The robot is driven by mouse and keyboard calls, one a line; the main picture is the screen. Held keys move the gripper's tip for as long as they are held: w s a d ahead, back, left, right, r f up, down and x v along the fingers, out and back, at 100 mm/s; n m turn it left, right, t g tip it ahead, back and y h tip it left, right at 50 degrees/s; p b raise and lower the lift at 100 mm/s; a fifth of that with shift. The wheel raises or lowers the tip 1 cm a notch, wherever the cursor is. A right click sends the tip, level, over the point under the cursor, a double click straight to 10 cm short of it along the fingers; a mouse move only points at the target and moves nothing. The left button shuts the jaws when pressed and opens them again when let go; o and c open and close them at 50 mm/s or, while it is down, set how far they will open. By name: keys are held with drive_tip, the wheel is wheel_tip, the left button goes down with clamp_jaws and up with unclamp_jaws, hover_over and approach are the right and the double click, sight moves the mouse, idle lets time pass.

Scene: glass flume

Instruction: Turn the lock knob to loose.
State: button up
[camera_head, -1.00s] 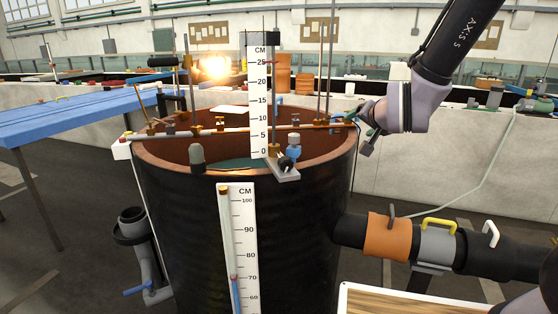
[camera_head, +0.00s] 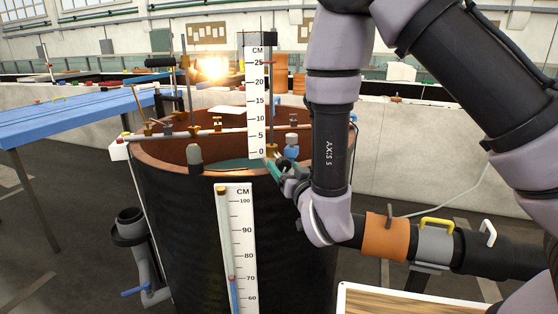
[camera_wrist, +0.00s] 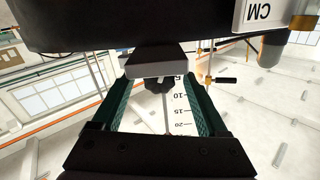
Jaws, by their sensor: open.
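The lock knob (camera_wrist: 158,86) is a small dark lobed knob below a grey bracket (camera_wrist: 155,60) in the wrist view. It appears between the two green fingers of my gripper (camera_wrist: 156,90), with a visible gap on each side. In the head view my gripper (camera_head: 283,172) is at the tank rim, by the foot of the upright white CM scale (camera_head: 256,100). There my gripper and wrist hide the knob and most of the bracket. The scale also shows between the fingers in the wrist view (camera_wrist: 180,105). My gripper is open.
The round black tank (camera_head: 180,230) has a copper-coloured rim and a second CM scale (camera_head: 238,240) on its wall. A blue-capped fitting (camera_head: 291,150) stands close to my gripper.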

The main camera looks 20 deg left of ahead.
sight(279, 159)
drive_tip(key=shift+x, duration=2.8)
